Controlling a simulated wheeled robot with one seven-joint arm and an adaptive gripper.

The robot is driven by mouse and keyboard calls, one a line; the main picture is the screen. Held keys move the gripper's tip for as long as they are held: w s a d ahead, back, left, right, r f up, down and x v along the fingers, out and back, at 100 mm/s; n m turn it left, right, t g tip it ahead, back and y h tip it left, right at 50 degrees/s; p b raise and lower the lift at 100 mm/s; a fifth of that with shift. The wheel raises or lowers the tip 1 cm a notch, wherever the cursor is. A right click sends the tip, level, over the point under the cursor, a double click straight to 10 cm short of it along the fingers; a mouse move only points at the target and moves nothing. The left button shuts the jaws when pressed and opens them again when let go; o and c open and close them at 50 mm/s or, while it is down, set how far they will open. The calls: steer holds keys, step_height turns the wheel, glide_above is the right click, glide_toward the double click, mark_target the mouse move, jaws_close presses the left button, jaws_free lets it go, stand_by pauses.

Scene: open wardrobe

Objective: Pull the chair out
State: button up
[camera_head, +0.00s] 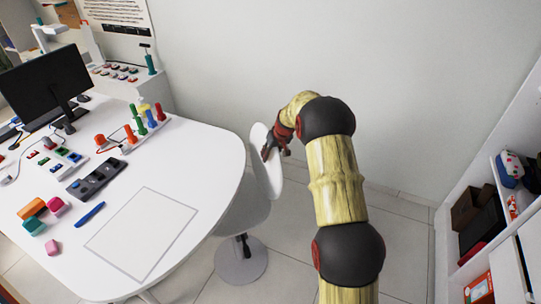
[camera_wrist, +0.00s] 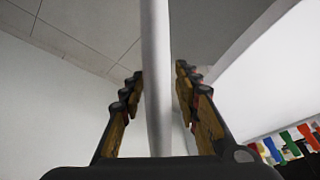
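The white chair stands at the right side of the desk, with its thin upright backrest (camera_head: 262,165) and its round base (camera_head: 241,261) showing in the head view. My gripper (camera_head: 273,148) is at the upper part of the backrest. In the wrist view the backrest's edge (camera_wrist: 156,80) runs between the two fingers of my gripper (camera_wrist: 160,85). The fingers lie on both sides of it, with narrow gaps showing, and look open. Part of the seat is hidden behind the backrest and under the desk edge.
The white desk (camera_head: 205,165) holds a monitor (camera_head: 45,85), colored blocks, pegs and a drawn rectangle. A white wall (camera_head: 220,60) stands behind the chair. Tiled floor (camera_head: 400,240) is free to the right of my arm, up to an open shelf unit (camera_head: 480,210) with boxes.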

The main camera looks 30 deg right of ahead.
steer(key=shift+c, duration=1)
jaws_close()
